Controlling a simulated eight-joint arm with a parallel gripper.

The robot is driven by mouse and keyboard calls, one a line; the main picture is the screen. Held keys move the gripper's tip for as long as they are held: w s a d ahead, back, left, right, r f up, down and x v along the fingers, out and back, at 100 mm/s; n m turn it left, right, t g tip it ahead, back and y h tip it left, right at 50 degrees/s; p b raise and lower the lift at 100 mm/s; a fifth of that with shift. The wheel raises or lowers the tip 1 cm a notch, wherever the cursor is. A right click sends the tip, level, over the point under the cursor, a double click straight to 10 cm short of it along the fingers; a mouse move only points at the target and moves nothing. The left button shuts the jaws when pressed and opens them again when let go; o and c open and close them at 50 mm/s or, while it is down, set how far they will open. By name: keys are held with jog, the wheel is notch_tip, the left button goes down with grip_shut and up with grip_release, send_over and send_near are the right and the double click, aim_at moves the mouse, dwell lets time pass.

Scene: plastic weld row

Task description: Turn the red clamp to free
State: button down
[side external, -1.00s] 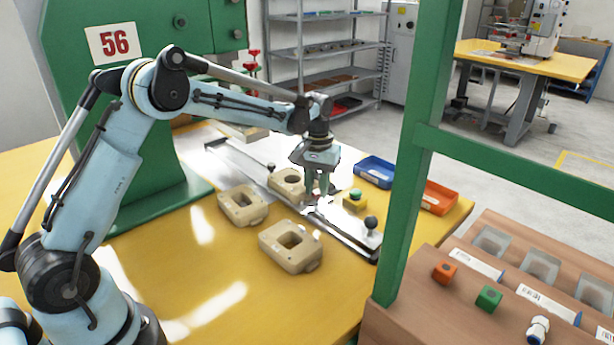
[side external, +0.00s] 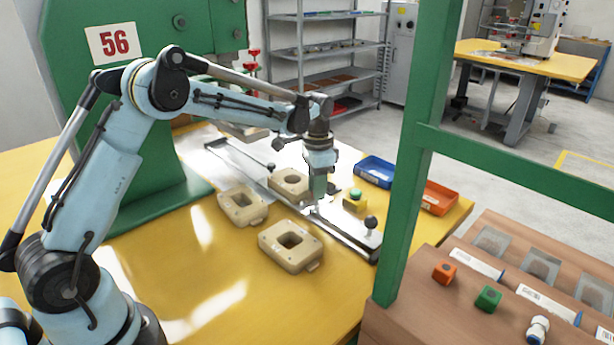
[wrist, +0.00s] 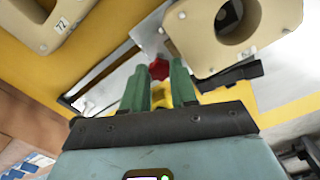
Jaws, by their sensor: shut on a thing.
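The red clamp (wrist: 158,69) shows as a small red knob between the tips of my gripper's two green fingers in the wrist view. My gripper (side external: 317,204) points straight down over the metal rail (side external: 342,231) in the side view and is shut on the red clamp. There the clamp is hidden by the fingers. Part of a yellow piece (wrist: 163,98) shows between the fingers, below the knob in the wrist picture.
Several beige blocks with openings stand close by; one (side external: 291,251) is in front, another (side external: 242,206) to the left. A green button on a yellow box (side external: 355,200) stands right of my gripper. Blue (side external: 376,171) and orange (side external: 438,197) trays lie beyond. A green post (side external: 407,190) rises at right.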

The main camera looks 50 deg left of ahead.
jog(key=shift+m, duration=1)
jog(key=c, duration=1.2)
grip_release()
jog(key=shift+o, duration=0.2)
